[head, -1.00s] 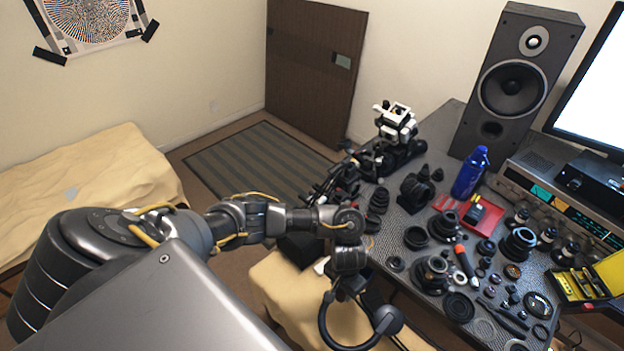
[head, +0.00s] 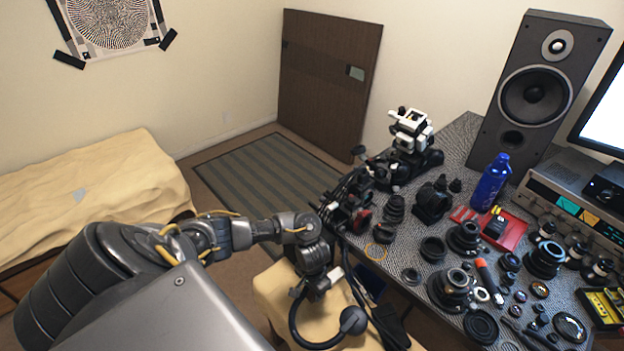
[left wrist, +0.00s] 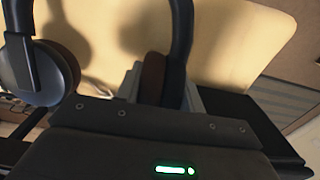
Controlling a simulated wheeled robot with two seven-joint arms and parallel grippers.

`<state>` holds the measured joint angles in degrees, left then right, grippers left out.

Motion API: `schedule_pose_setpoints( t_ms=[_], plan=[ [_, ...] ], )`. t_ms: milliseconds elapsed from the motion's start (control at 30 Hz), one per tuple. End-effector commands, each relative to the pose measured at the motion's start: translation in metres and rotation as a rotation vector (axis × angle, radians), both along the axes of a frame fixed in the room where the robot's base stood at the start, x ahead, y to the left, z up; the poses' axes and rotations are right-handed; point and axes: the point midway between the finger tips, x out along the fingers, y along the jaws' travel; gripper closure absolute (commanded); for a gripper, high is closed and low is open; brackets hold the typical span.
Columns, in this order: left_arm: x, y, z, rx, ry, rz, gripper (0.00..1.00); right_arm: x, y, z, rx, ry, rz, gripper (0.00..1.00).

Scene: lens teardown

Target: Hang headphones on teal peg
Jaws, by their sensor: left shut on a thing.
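My left gripper (head: 316,284) is shut on the black headphones, low in the middle of the head view. The headphones' dark band (head: 297,328) curves down below the gripper, and one round ear cup (head: 353,321) hangs at its right. In the left wrist view, one ear cup (left wrist: 40,72) shows at the left. The other cup, with a brown pad (left wrist: 153,76), is at the grey fingers (left wrist: 193,98); the exact contact is partly hidden. I cannot make out a teal peg in either view. My right gripper is out of view.
A tan-covered seat (head: 275,290) lies under the headphones. The desk (head: 400,262) at right is crowded with lens parts, a blue bottle (head: 490,184) and a speaker (head: 540,90). Free floor with a striped mat (head: 270,175) lies behind my arm, with a brown board (head: 328,80) against the wall.

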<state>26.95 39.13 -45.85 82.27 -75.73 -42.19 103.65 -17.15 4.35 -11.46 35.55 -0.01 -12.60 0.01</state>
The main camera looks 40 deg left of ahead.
Motion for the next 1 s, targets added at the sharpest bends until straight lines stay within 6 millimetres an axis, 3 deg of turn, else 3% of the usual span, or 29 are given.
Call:
schedule_pose_setpoints(
  t_ms=[200,633,667,700,800,1000],
  plan=[
    [-0.001,0.004,-0.027,0.002,0.002,0.003,0.93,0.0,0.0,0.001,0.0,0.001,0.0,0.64],
    [-0.001,0.004,-0.034,0.002,0.001,0.002,0.93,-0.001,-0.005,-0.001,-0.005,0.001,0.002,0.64],
    [-0.001,0.004,-0.034,0.002,0.001,0.001,0.59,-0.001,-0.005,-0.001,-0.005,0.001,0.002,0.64],
    [-0.001,0.004,-0.034,0.002,0.001,0.001,0.54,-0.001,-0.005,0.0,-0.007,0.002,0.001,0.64],
    [-0.001,0.004,-0.034,0.002,0.001,0.001,0.41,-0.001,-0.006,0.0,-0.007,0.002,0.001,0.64],
    [-0.001,0.004,-0.034,0.002,0.001,0.001,0.4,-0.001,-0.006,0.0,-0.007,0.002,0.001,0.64]
  ],
)
